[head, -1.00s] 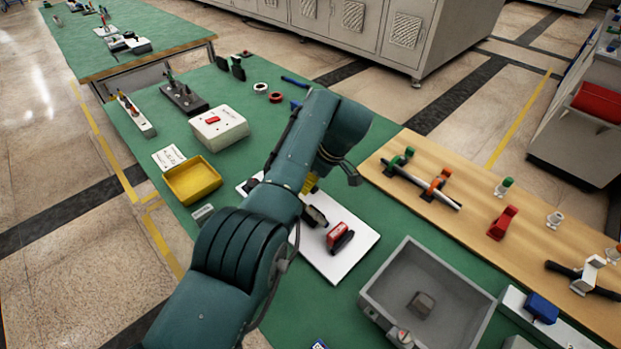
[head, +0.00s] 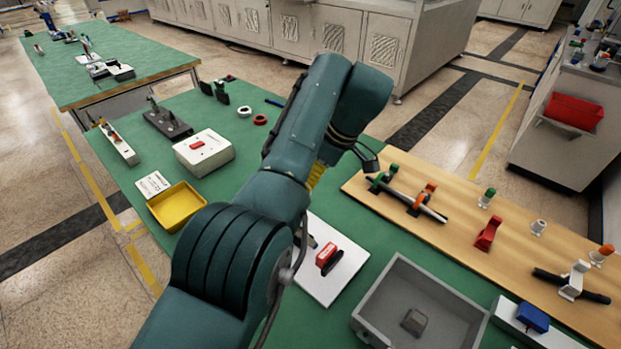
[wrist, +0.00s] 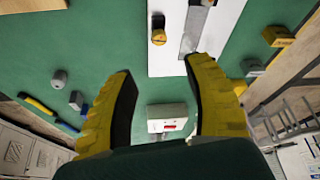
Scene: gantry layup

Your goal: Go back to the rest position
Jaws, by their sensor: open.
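My gripper (wrist: 162,105) shows in the wrist view as two yellow fingers spread wide apart, with nothing between them. It hangs above the green table (wrist: 60,30). In the head view my arm crosses the middle of the picture and hides most of the gripper. Beyond the fingertips in the wrist view are a white board (wrist: 170,60) and a white box with a red mark (wrist: 167,116). The same box (head: 204,152) stands at the left of my arm in the head view.
A yellow bin (head: 177,206) lies left of my arm. A red-topped part (head: 328,258) rests on the white board (head: 335,285). A grey tray (head: 375,312) is at the front. A wooden board (head: 460,222) with clamps and fittings is at the right. Open floor lies beyond the table.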

